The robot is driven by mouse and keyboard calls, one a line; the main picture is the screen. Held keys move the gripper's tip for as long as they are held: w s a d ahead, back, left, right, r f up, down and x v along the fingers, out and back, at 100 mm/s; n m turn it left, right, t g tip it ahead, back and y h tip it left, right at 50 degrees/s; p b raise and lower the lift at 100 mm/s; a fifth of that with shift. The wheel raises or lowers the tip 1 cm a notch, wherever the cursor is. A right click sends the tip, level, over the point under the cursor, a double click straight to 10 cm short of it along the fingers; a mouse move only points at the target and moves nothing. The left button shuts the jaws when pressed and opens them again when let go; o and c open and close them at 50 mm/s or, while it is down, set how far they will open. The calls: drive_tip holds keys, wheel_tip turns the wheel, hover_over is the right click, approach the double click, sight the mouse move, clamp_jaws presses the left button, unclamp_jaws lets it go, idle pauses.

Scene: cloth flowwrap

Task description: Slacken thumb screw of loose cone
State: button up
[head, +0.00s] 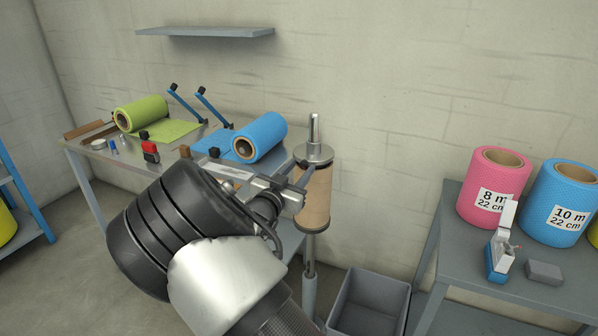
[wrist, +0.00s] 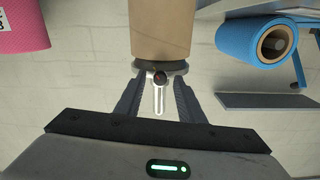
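The loose cone (head: 313,153) is a grey metal collar on a spindle (head: 314,127), at the top of a brown cardboard core (head: 317,200). In the wrist view, which looks upside down, the cone (wrist: 178,67) is a dark-rimmed disc against the core (wrist: 165,30). A small dark thumb screw with a reddish centre (wrist: 159,77) sits at its hub, by the pale spindle end (wrist: 158,103). My gripper (head: 298,180) is at the cone's left in the head view. In the wrist view my gripper (wrist: 158,88) is open, one finger each side of the screw, with visible gaps.
A bench (head: 88,170) at the left holds a green roll (head: 142,112) and a blue roll (head: 259,136).

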clamp_jaws()
drive_tip(key=shift+r+p, duration=0.1)
drive_tip(key=shift+p, duration=0.2)
